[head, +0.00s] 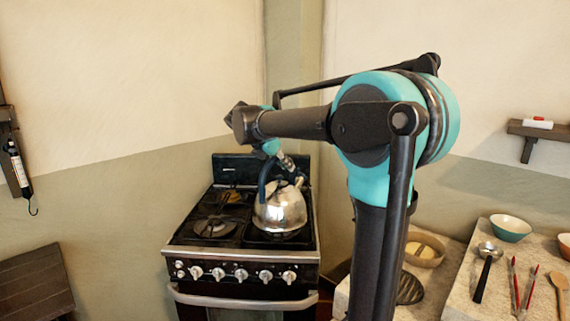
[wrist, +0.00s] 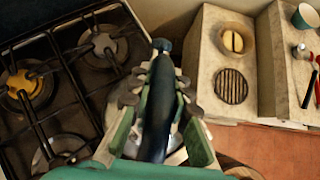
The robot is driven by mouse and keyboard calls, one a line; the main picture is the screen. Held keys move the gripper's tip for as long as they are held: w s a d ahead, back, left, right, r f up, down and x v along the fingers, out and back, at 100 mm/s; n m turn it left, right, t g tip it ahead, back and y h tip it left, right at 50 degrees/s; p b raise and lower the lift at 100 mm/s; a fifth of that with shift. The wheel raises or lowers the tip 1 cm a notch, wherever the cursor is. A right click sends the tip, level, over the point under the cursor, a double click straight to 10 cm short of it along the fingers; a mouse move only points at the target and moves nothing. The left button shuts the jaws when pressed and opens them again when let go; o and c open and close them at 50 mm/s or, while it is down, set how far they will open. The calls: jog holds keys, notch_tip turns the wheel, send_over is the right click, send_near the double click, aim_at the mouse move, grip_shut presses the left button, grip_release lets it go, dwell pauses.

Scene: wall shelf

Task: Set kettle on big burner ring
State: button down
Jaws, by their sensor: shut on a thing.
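A shiny metal kettle (head: 281,210) with a dark blue handle is upright at the right front of the black gas stove (head: 238,246). Its base is over the right front burner; I cannot tell if it rests on the grate or hangs just above it. My gripper (head: 284,166) is at the top of the kettle. In the wrist view my gripper (wrist: 155,98) is shut on the dark handle (wrist: 157,118), which hides most of the kettle body. The left front burner (head: 213,227) is bare. A grey burner (wrist: 103,43) and a yellowish burner (wrist: 20,86) show in the wrist view.
A round dark grill (wrist: 231,86) is near the stove. Walls stand close behind.

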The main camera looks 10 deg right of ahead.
jog(key=shift+f, duration=0.1)
jog(key=c, duration=1.4)
grip_release()
jog(key=shift+r, duration=0.25)
jog(key=v, duration=1.2)
jog(key=shift+r, duration=0.1)
